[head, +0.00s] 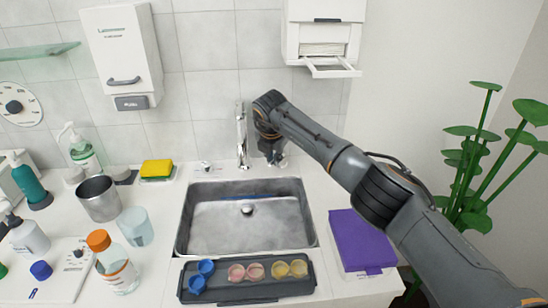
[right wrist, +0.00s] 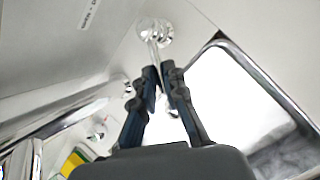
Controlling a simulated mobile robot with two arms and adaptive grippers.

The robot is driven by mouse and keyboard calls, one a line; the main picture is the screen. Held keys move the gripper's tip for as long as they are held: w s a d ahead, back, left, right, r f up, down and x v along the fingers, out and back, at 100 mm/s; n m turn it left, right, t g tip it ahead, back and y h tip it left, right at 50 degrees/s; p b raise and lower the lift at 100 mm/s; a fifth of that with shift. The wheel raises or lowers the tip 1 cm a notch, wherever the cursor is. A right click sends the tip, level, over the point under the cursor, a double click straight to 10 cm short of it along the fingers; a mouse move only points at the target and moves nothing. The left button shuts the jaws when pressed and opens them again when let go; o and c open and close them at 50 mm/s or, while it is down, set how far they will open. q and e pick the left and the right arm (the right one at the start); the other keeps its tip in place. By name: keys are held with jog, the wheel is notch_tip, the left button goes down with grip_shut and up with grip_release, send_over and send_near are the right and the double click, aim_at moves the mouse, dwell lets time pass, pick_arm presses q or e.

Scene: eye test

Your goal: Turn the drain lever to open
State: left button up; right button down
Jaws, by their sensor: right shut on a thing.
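The drain lever (right wrist: 154,50) is a chrome rod on a round chrome base, seen in the right wrist view. My right gripper (right wrist: 162,74) is shut on the rod, with one dark finger on each side. In the head view my right gripper (head: 274,158) is at the back right corner of the sink (head: 184,222), right of the chrome faucet (head: 242,140). There the arm and fingers hide most of the lever. A round drain piece (head: 247,209) shows in the basin. My left gripper is not in view.
A tray (head: 230,291) with several coloured cups lies before the sink. A purple box (head: 358,240) is right of it. A metal cup (head: 98,199), bottles and a yellow sponge (head: 157,168) stand left. A towel dispenser (head: 325,30) hangs above; a plant (head: 480,160) is right.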

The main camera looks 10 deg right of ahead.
jog(key=c, duration=1.4)
grip_release()
jog(key=v, duration=1.2)
